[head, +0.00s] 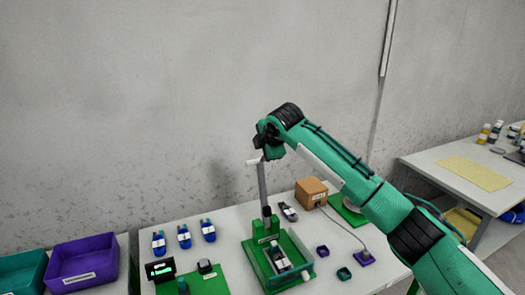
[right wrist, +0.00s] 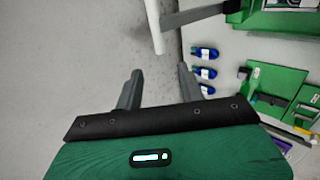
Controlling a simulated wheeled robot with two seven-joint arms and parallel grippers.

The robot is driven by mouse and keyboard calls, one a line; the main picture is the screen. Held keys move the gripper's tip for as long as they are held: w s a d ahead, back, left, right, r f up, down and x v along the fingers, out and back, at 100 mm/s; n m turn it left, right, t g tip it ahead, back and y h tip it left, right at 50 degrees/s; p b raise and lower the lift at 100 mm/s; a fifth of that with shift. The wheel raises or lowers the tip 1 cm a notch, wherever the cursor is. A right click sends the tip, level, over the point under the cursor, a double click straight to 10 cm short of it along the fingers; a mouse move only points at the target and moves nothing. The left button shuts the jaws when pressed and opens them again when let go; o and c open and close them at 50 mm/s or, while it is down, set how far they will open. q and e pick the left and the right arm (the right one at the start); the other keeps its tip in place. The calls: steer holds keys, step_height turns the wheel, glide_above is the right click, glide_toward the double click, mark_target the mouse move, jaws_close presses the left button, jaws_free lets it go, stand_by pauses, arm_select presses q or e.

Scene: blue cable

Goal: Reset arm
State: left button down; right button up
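The grey lever arm (head: 263,187) of the green fixture (head: 255,268) stands nearly upright, with a white crossbar handle (head: 252,161) at its top. In the right wrist view the white handle (right wrist: 154,25) and the grey lever (right wrist: 195,16) lie beyond the fingertips. My right gripper (head: 262,141) is just above the lever's top in the head view. In the right wrist view my right gripper (right wrist: 160,70) has its two fingers spread, with nothing between them. The handle looks apart from the fingers. My left gripper is not in view.
Several blue-and-white connectors (head: 183,236) lie on the white table (head: 220,222). A brown box (head: 311,193) stands behind the fixture, with a cable running right. Purple (head: 85,262) and teal (head: 22,271) bins are at left. A side table (head: 440,160) is at right.

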steer(key=s+f+m+g+y, duration=0.1)
steer(key=s+f+m+g, duration=0.4)
steer(key=s+f, duration=1.9)
steer(key=s+d+f+m+h, duration=0.1)
steer(key=s+d+f+m, duration=0.35)
steer(key=s, duration=0.65)
steer(key=s+d+f+m+h, duration=0.2)
steer(key=s+d+m, duration=0.4)
steer(key=s+d, duration=0.3)
steer(key=s+d+f+m+h, duration=0.1)
steer(key=s+d+f+m, duration=0.3)
steer(key=s, duration=0.8)
step_height(320, 180, down, 29)
steer(key=g, duration=0.1)
steer(key=s+d+f, duration=0.2)
steer(key=s+f, duration=0.7)
steer(key=f, duration=0.1)
steer(key=s+d+f+g, duration=0.1)
steer(key=s+d+f, duration=0.1)
steer(key=s+f, duration=0.8)
steer(key=shift+f, duration=0.25)
